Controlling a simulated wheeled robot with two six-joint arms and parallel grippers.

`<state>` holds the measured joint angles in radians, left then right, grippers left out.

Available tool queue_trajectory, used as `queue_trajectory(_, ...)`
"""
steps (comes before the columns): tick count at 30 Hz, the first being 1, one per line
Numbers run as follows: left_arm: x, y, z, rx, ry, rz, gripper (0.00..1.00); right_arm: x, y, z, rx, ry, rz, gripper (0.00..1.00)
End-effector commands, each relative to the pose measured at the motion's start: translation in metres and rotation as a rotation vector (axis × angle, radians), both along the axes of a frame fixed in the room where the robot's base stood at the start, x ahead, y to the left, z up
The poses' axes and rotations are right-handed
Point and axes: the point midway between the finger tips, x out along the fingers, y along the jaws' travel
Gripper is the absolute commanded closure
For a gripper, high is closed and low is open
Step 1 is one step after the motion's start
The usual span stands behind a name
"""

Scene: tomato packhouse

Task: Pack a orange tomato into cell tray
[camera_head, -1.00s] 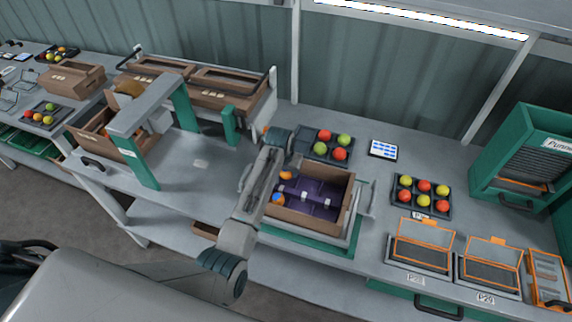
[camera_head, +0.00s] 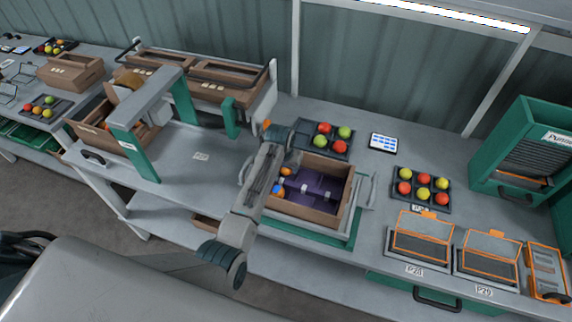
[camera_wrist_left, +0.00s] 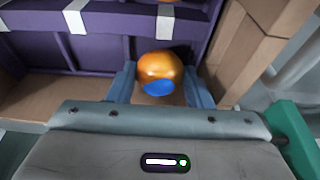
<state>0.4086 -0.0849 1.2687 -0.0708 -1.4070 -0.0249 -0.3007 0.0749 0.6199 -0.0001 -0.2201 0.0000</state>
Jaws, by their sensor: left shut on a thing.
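My left gripper (camera_wrist_left: 160,88) is shut on an orange tomato (camera_wrist_left: 160,66) with a blue patch, one finger on each side. The tomato also shows in the head view (camera_head: 278,189) at the left end of the cardboard box, beside my arm. The purple cell tray (camera_head: 318,193) with white tabs lies inside that box. I cannot tell whether the held tomato touches the tray. Another orange tomato (camera_head: 286,171) sits at the tray's back left. My left gripper is mostly hidden by its arm in the head view. My right gripper is not in view.
The cardboard box (camera_head: 308,212) has raised walls close to the left gripper. A black tray (camera_head: 305,148) of red and green tomatoes stands behind it. Another black tray (camera_head: 400,206) of red and yellow tomatoes stands to the right.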

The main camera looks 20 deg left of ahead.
Motion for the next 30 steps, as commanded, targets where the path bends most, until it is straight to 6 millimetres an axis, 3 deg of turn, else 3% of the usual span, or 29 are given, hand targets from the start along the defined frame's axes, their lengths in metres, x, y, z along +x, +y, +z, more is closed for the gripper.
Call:
queue_trajectory(12,0.0001,0.0001,0.0001,0.000,0.000,0.000,0.65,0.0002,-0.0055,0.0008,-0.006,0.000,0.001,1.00)
queue_trajectory(13,0.0001,0.0001,0.0001,0.000,0.000,0.000,0.48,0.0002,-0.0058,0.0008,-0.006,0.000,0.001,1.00)
queue_trajectory(16,0.0001,0.0001,0.0001,0.000,0.000,0.000,0.29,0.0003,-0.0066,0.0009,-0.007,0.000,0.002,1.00)
queue_trajectory(22,0.0001,0.0002,0.0001,0.000,0.000,0.000,0.29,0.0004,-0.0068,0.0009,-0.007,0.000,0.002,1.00)
queue_trajectory(24,0.0000,0.0002,0.0000,0.000,0.000,0.000,0.43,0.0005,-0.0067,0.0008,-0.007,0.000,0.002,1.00)
queue_trajectory(30,0.0000,0.0001,0.0000,0.000,0.000,0.000,0.43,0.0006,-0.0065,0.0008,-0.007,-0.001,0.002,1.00)
